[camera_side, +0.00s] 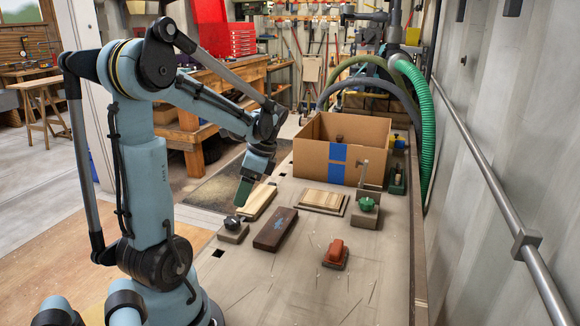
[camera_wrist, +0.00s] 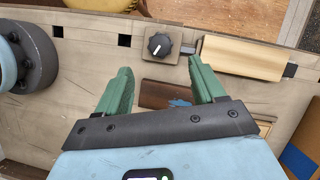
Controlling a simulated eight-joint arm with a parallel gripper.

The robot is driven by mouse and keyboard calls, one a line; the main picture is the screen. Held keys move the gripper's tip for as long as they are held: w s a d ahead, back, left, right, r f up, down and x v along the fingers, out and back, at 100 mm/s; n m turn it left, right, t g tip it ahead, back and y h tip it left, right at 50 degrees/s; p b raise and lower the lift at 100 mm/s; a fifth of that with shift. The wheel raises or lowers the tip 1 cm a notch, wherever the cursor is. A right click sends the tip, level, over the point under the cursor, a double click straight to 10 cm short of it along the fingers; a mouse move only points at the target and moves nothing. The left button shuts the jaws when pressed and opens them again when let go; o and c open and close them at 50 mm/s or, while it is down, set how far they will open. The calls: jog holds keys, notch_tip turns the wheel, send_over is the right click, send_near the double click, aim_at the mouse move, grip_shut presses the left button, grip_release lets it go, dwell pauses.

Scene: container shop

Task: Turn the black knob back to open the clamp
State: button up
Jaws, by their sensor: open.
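The black knob (camera_wrist: 159,45) has a white pointer line and sits on a grey-brown block (camera_wrist: 158,59). In the side view the knob (camera_side: 233,222) is at the table's left edge. My gripper (camera_wrist: 159,66) has green fingers, is open and empty, and in the wrist view the knob shows just beyond and between the fingertips. In the side view my gripper (camera_side: 243,193) is above the table, apart from the knob.
A dark brown block with a blue mark (camera_side: 276,230) lies right of the knob. A red-brown tool (camera_side: 336,252), a pale board (camera_side: 322,201), a green knob on a block (camera_side: 366,204) and a cardboard box (camera_side: 312,155) stand farther right. The front table is clear.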

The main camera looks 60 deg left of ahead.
aim_at(232, 219)
jog(key=shift+x, duration=4.3)
jog(key=shift+w, duration=0.1)
jog(key=c, duration=1.1)
